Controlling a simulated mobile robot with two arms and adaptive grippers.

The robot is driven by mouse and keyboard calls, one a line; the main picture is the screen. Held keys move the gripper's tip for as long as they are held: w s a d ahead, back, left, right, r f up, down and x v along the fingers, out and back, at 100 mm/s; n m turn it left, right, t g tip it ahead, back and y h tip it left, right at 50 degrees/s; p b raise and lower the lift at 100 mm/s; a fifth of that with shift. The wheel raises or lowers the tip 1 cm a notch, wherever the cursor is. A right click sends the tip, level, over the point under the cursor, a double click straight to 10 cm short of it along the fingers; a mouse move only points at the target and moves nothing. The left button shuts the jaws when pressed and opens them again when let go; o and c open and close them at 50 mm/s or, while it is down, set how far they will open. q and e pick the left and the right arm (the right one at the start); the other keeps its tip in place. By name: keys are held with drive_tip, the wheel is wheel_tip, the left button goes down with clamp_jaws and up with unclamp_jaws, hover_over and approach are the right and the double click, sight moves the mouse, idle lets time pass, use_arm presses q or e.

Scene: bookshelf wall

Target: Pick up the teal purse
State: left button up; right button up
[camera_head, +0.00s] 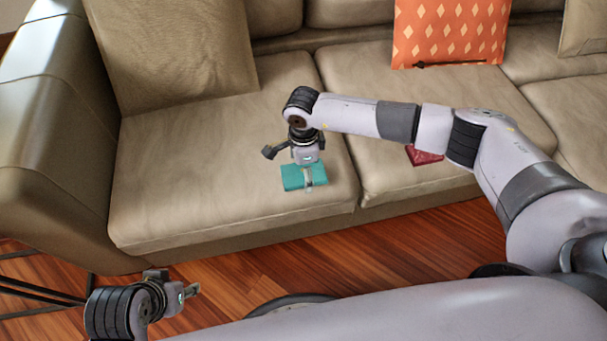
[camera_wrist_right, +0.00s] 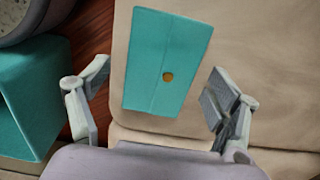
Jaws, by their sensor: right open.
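The teal purse (camera_head: 291,178) lies flat on the left seat cushion of the sofa, near its front edge. In the right wrist view the purse (camera_wrist_right: 150,48) shows a round gold clasp and a fold line. My right gripper (camera_head: 308,180) is above the purse in the head view and hides part of it. In the right wrist view its two fingers are spread wide, one on each side of the purse's near end, with nothing held. My left gripper (camera_head: 178,291) is at the lower left over the floor, away from the sofa; its jaw opening is unclear.
The beige sofa (camera_head: 200,150) has a brown pillow (camera_head: 175,50) and an orange patterned pillow (camera_head: 450,32). A red item (camera_head: 424,157) lies partly behind my right arm. A dark thin object (camera_head: 450,65) lies by the orange pillow. A teal box-like object (camera_wrist_right: 30,100) shows in the wrist view.

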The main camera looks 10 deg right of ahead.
drive_tip(key=shift+f, duration=0.15)
drive_tip(key=shift+c, duration=0.5)
drive_tip(key=c, duration=1.2)
